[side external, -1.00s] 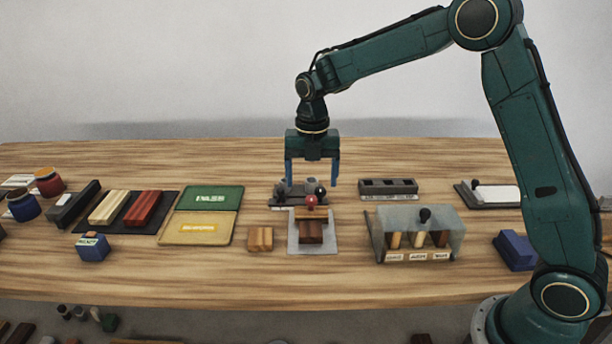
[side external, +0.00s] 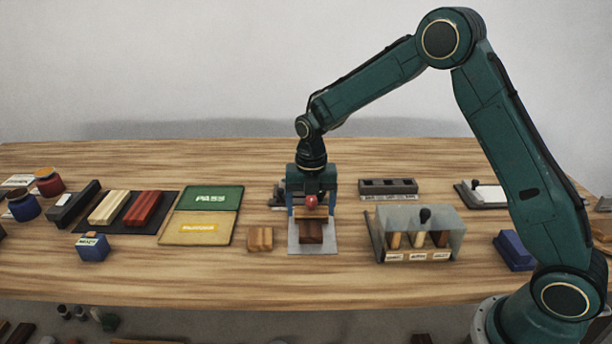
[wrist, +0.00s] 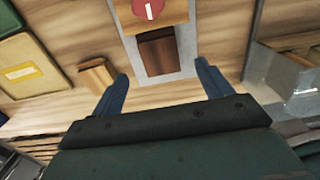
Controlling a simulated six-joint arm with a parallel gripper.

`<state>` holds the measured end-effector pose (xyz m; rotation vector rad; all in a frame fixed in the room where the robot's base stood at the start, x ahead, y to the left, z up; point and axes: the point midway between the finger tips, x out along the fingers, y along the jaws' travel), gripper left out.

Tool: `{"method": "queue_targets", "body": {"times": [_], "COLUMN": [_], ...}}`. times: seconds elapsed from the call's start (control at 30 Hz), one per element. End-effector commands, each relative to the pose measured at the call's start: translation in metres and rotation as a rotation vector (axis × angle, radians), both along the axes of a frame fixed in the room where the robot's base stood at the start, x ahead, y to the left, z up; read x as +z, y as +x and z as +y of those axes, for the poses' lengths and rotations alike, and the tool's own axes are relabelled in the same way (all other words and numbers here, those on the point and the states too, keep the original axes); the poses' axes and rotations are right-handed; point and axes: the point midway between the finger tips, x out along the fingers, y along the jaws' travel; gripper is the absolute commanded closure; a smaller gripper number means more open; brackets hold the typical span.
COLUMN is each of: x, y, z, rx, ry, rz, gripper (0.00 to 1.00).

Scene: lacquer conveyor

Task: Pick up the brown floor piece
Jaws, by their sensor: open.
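The brown floor piece (side external: 311,232) is a dark brown block on a light grey plate (side external: 329,244) at the middle of the table. It also shows in the wrist view (wrist: 159,53), between and beyond the fingertips. My gripper (side external: 311,215) is open and empty, pointing down above the plate. In the wrist view its two blue fingers (wrist: 163,78) stand apart on either side of the brown piece's line. A lighter wooden block with a red round top (side external: 311,201) sits just behind the brown piece.
A small light wood block (side external: 260,239) lies to the left. A clear-covered rack (side external: 418,234) stands to the right. Green (side external: 213,197) and tan (side external: 198,229) trays lie further left. A dark slotted block (side external: 388,187) sits behind right.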

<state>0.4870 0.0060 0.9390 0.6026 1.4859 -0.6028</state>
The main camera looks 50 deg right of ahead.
Motion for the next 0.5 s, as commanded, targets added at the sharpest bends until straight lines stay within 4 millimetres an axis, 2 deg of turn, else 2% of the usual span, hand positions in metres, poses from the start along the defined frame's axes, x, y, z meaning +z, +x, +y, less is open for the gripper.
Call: {"method": "queue_targets", "body": {"times": [0.33,0.5], "x": [-0.007,-0.02], "y": [0.0,-0.001], "z": [0.0,0.0], "rx": [0.0,0.0], "ry": [0.0,0.0], "rz": [0.0,0.003], "gripper": [0.22,0.22]}}
